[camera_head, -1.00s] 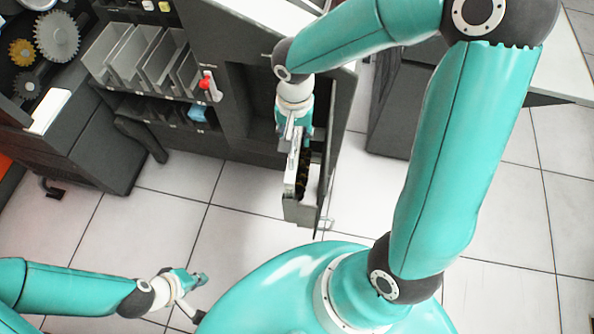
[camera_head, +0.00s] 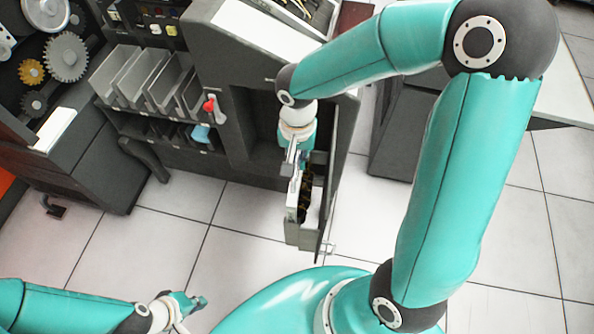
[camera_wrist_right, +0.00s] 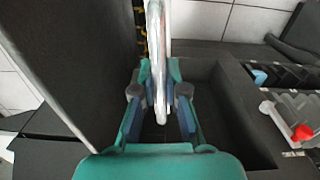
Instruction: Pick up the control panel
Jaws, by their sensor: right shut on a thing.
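The control panel appears to be the thin pale slab (camera_head: 293,202) that stands on edge in an open dark compartment at the cabinet's end, in the middle of the head view. My right gripper (camera_head: 292,168) reaches down from above and is shut on its upper end. In the right wrist view the fingers (camera_wrist_right: 159,100) close on both sides of the slab (camera_wrist_right: 157,40), which extends away from them. The slab's lower part is partly hidden by the compartment. My left gripper (camera_head: 192,303) is low at the left, apart from the cabinet; its finger opening is unclear.
A dark upright door or side wall (camera_head: 337,165) stands close to the right of the slab. The cabinet holds grey card slots (camera_head: 140,80) and a red-tipped lever (camera_head: 210,105). A dark stand (camera_head: 395,135) is at the right.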

